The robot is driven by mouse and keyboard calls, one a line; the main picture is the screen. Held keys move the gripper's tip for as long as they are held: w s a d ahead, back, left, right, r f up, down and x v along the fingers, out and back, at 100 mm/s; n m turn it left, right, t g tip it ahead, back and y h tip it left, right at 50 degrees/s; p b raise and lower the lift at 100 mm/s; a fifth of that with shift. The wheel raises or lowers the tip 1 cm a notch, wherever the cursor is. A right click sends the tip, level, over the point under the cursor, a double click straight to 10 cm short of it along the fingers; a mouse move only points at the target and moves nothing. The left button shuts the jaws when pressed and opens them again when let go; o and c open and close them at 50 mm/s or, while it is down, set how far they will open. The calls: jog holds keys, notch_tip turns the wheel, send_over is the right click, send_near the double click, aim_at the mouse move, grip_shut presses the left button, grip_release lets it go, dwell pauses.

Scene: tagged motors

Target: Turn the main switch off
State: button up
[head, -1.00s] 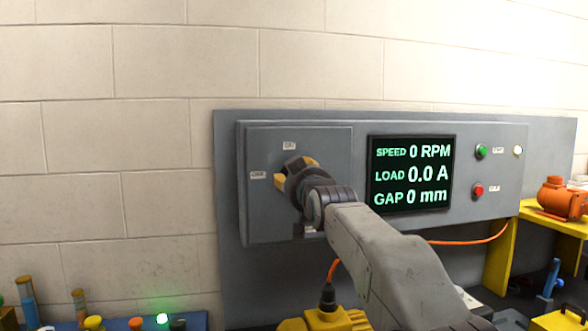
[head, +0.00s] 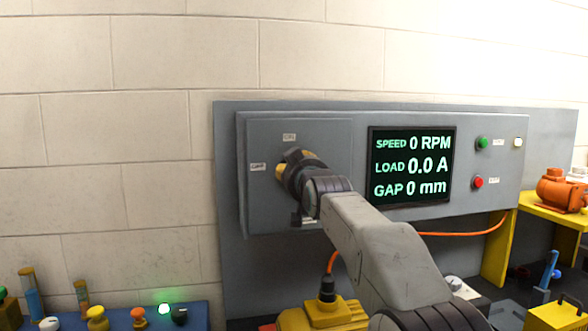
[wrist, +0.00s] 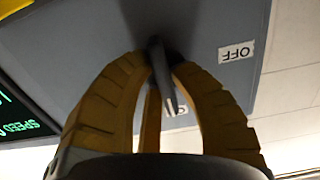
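The main switch is on the grey panel box (head: 262,210); in the head view my gripper (head: 283,168) covers most of it. The handle runs toward the partly hidden label (wrist: 179,109), the ON side. The OFF label (wrist: 236,52) shows upside down at the right there and left of the switch in the head view (head: 258,167).
A screen (head: 411,165) right of the switch reads 0 RPM, 0.0 A and 0 mm. Green (head: 482,143) and red (head: 478,182) buttons sit further right. An orange motor (head: 562,190) is on a yellow stand. A lit green lamp (head: 164,308) is at lower left.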

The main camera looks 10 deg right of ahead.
grip_shut()
jog(key=shift+n, duration=0.4)
jog(key=n+b, duration=0.1)
jog(key=n, duration=0.6)
jog(key=shift+r+n, duration=0.2)
jog(key=shift+n, duration=0.1)
jog(key=n, duration=0.4)
jog(key=shift+a+r, duration=0.1)
jog(key=n, duration=0.5)
jog(key=shift+a, duration=0.1)
jog(key=shift+n, duration=0.4)
jog(key=o, duration=0.6)
grip_release()
